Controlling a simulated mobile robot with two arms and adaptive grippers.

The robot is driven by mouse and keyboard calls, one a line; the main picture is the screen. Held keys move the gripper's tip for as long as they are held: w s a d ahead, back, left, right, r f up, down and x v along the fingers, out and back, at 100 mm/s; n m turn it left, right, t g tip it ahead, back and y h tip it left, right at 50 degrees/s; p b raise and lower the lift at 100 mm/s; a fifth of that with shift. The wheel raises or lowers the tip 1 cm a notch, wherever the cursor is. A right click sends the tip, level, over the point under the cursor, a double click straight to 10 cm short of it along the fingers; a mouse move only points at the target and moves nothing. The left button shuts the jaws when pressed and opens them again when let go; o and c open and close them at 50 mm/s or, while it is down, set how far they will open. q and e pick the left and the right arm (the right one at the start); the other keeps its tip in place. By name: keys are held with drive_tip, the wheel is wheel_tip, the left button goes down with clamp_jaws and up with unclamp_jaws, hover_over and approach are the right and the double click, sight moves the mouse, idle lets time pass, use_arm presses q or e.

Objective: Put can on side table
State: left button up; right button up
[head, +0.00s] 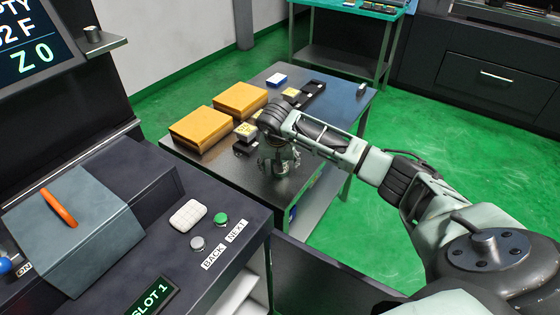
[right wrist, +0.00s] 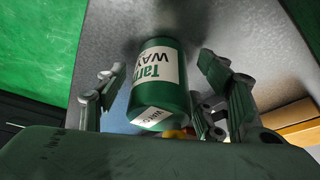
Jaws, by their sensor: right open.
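A green can (right wrist: 158,98) with a white label shows in the right wrist view, between the fingers of my right gripper (right wrist: 158,72). The fingers stand apart on both sides of it, with a gap on the right. Beyond the can is the grey top of the side table (head: 225,178); I cannot tell exactly how the can rests on it. In the head view my right gripper (head: 279,165) is low over the table's near part, pointing down. The can is not clearly made out there. My left gripper is out of view.
Two orange-yellow boxes (head: 203,130) (head: 240,100) lie along the table's left side. Small dark and yellow parts (head: 246,130), a black tray (head: 313,92) and a blue-white box (head: 276,80) are also on it. A dark control console (head: 110,165) stands at the left.

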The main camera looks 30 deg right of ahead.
drive_tip(key=shift+r, duration=0.15)
drive_tip(key=v, duration=1.2)
drive_tip(key=shift+b, duration=0.45)
